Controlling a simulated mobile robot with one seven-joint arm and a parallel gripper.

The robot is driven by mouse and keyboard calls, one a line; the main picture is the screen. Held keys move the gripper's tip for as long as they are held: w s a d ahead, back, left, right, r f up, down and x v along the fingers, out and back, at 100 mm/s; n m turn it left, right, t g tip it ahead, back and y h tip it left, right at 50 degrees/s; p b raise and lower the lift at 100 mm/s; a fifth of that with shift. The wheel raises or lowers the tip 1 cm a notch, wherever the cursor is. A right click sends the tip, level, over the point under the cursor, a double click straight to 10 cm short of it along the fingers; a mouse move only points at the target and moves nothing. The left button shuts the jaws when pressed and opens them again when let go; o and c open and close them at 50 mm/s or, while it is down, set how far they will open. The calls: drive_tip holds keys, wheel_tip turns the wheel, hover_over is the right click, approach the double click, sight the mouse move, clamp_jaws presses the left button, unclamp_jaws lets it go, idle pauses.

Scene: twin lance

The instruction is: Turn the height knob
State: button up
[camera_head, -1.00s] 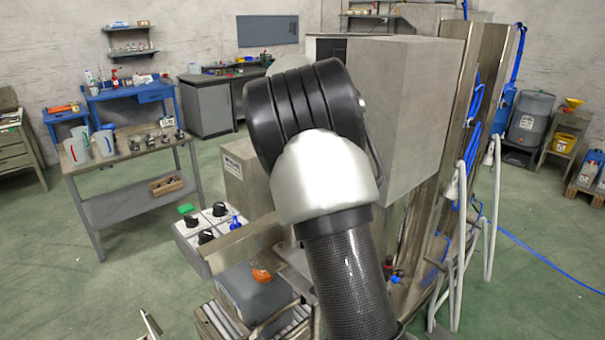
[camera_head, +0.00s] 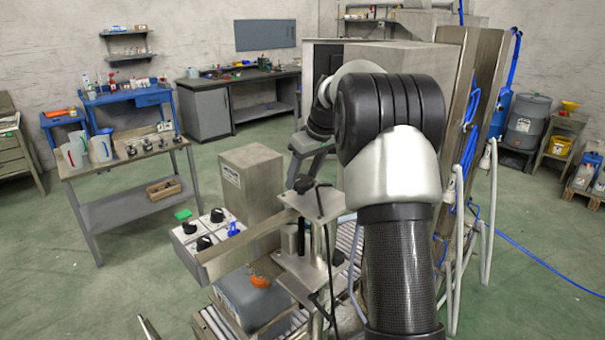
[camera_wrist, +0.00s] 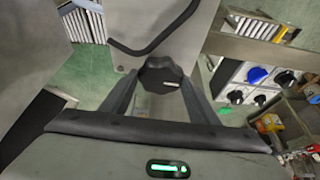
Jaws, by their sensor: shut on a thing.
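The height knob is a black lobed knob that shows in the wrist view (camera_wrist: 162,75) between my two fingertips. In the head view the knob (camera_head: 303,184) sits on top of a metal plate on a stand beside the conveyor. My gripper (camera_wrist: 158,84) comes at it from above, its fingers shut on the knob's sides. In the head view my gripper (camera_head: 302,173) is small and partly blends with the dark knob, so the contact there is hard to make out.
A control box (camera_head: 187,250) with several black knobs and a blue one stands left of the stand. A grey canister (camera_head: 247,300) with an orange cap is below it. A metal box (camera_head: 250,175) and tall steel machine panels (camera_head: 470,110) stand close by.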

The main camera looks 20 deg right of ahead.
drive_tip(key=shift+d+n, duration=0.1)
drive_tip(key=shift+n, duration=0.5)
drive_tip(key=o, duration=1.1)
drive_tip(key=shift+r+y, duration=0.1)
drive_tip(key=shift+y, duration=0.2)
drive_tip(key=v, duration=1.7)
drive_tip(key=shift+w+r+p, duration=0.15)
drive_tip(key=shift+r+p, duration=0.05)
drive_tip(key=shift+p, duration=0.15)
